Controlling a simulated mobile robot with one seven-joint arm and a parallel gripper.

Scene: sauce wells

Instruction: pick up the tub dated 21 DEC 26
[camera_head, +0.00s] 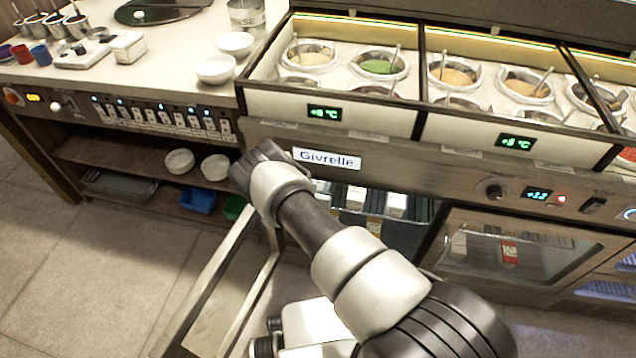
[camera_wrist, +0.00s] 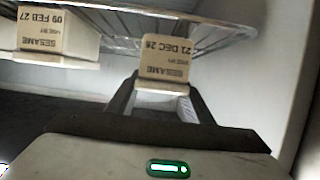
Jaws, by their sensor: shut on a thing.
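In the wrist view, the SESAME tub dated 21 DEC 26 (camera_wrist: 165,62) is a pale box with a tan label that reads upside down. My gripper (camera_wrist: 163,98) has its two dark fingers on either side of this tub and is shut on it. The tub is at the wire shelf (camera_wrist: 215,42); I cannot tell whether it still touches the wires. Another SESAME tub, dated 09 FEB 27 (camera_wrist: 55,35), sits to its left, apart from the fingers. In the head view my arm hides my gripper at the low cabinet.
The cabinet door (camera_head: 225,275) stands open at the left of my arm. Pale tubs (camera_head: 397,204) show inside the open cabinet (camera_head: 420,235). A closed glass door (camera_head: 515,255) is to the right. The counter with sauce wells (camera_head: 370,115) overhangs above. Floor at left is clear.

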